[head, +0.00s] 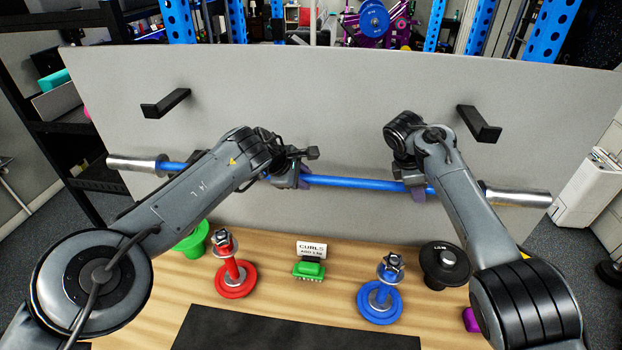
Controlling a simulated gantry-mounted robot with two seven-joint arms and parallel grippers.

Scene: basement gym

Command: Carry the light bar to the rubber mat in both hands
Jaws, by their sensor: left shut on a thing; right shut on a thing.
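The light bar (352,182) is blue with thick silver sleeves at both ends. It is held level in front of the grey upright panel, above the back of the wooden table. My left gripper (300,178) is shut on the blue shaft left of its middle. My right gripper (417,188) is shut on the shaft toward its right end. My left arm hides part of the shaft near the left sleeve. The black rubber mat (290,332) lies on the table at the front, cut off by the bottom edge of the picture.
Two black pegs, left (165,103) and right (479,124), stick out of the panel (290,90), empty. Along the wooden table (330,265) stand a red dumbbell (234,270), a green brush (309,270) by a "CURLS" card (311,249), a blue dumbbell (380,295) and a black disc (445,264).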

